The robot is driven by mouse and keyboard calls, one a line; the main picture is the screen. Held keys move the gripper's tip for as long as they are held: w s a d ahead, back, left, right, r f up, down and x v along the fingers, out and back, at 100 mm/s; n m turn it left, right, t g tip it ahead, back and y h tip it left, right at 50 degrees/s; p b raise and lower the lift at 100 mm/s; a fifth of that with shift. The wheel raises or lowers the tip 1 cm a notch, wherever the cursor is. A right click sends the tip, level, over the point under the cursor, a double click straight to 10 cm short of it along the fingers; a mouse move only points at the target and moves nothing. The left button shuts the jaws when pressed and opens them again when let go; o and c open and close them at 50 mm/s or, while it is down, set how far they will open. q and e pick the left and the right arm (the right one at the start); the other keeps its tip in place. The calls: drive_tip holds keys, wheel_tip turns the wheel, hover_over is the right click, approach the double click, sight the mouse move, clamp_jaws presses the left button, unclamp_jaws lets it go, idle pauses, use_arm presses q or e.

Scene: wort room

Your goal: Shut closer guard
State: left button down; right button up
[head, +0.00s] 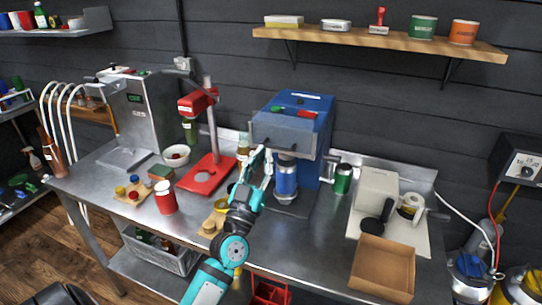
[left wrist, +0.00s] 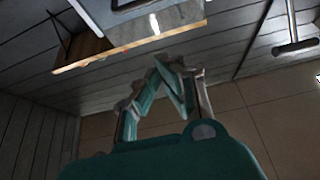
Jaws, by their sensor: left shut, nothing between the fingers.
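The closer is a blue box-shaped machine (head: 318,120) at the back of the steel bench in the head view. Its grey guard (head: 282,134) sits across the upper front and looks raised, above a blue can (head: 286,178) that stands exposed in the opening. My left gripper (head: 259,158) is shut and empty, pointing up just left of the can and below the guard's lower left part. I cannot tell if it touches the guard. In the left wrist view the closed fingers (left wrist: 168,68) point up towards a grey panel, perhaps the guard. My right gripper is out of view.
A red press stand (head: 208,175) is left of the closer. A green can (head: 343,179) stands to its right. A red-and-white can (head: 165,197), a cardboard box (head: 383,267) and a beige device (head: 377,192) are also on the bench. A wooden shelf (head: 380,38) hangs above.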

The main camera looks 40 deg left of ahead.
use_arm(q)
drive_tip(key=p+x, duration=0.2)
drive_tip(key=x, duration=0.5)
wheel_tip(320, 180, down, 16)
drive_tip(key=b, duration=0.9)
drive_tip(key=shift+w, duration=0.5)
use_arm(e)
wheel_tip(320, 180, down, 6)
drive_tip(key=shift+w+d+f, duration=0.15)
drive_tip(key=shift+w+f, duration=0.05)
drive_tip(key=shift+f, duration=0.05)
